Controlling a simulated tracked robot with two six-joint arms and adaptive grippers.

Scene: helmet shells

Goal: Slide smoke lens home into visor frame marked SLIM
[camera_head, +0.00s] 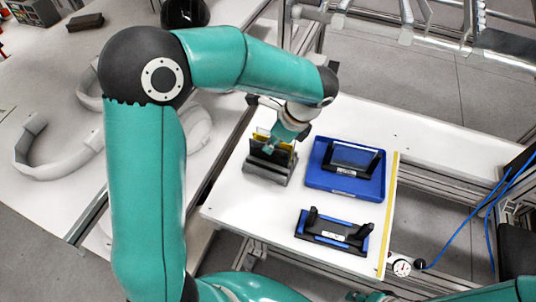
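A grey slotted rack (267,172) stands on the left of the white table. It holds upright lenses: a yellow one (262,134) and a dark one (262,151) show, partly covered. My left gripper (277,143) is right over the rack, among the lens tops; its finger gap is too small and covered to read. One black visor frame (352,158) lies in a blue tray (345,190). A second black visor frame (335,229) sits on a blue base nearer the front edge. Both bear small pale labels that I cannot read, so I cannot tell which is SLIM. My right gripper does not show.
A yellow strip (389,215) runs along the table's right side. Bare white table (235,212) lies in front of the rack. Metal rails and hoses run behind and to the right.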

